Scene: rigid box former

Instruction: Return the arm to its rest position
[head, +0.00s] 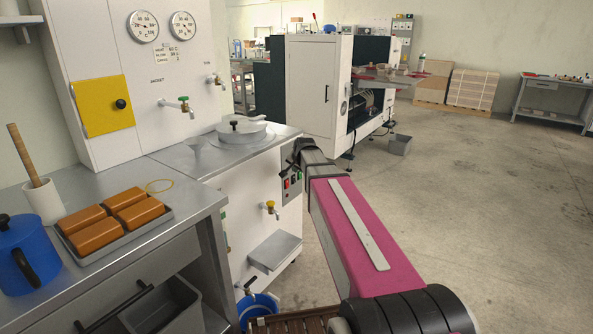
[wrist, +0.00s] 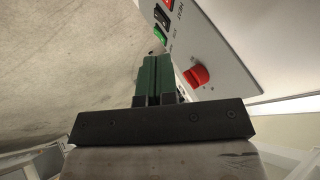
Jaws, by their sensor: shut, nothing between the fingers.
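My gripper (wrist: 153,62) shows in the wrist view with its green fingers together and nothing between them. The fingers themselves are hidden there.
The switch panel (head: 292,183) is right by the arm's end. A lidded pot (head: 240,133) is set in the unit's top. At left, a steel bench holds a tray of orange-brown blocks (head: 130,197) and a blue jug (head: 25,255). Open floor (head: 470,210) lies to the right.

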